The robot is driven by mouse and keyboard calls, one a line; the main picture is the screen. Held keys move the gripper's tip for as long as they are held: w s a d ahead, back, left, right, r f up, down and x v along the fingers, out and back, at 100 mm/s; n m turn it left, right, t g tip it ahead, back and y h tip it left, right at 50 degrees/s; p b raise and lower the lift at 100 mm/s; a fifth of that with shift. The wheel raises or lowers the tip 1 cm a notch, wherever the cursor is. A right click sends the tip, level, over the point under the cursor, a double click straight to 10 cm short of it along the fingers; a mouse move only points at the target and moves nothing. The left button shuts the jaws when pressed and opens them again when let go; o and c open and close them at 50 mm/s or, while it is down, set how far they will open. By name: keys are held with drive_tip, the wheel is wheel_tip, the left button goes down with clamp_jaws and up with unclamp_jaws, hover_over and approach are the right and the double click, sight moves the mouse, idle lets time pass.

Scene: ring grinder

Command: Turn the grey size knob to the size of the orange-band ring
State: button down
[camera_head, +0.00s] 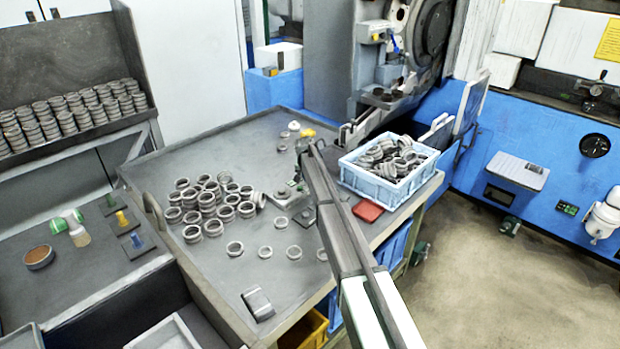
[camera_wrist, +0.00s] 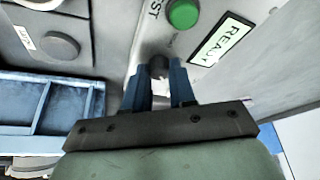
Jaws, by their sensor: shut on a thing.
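My gripper (camera_wrist: 160,80) has two blue fingers on either side of a small dark grey knob (camera_wrist: 158,66) in the wrist view, shut on it. The knob sits on a grey panel below a green button (camera_wrist: 183,13). Its pointer and any size marks are too hidden to read. In the head view my arm reaches over the table, and its end is too small and covered to make out the fingers or the knob. I cannot pick out a ring with an orange band among the grey rings (camera_head: 215,195).
The panel has a lit READY sign (camera_wrist: 222,38) and another round dark knob (camera_wrist: 60,45) to the left. A blue crate of rings (camera_head: 372,178) and a red block (camera_head: 367,211) lie right of my arm.

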drive_tip(key=shift+a+m+h, duration=0.1)
drive_tip(key=shift+m+h, duration=0.3)
drive_tip(key=shift+m, duration=0.8)
drive_tip(key=c, duration=0.9)
unclamp_jaws()
drive_tip(key=v, duration=1.3)
drive_tip(key=shift+a+r, duration=0.1)
drive_tip(key=shift+r, duration=0.35)
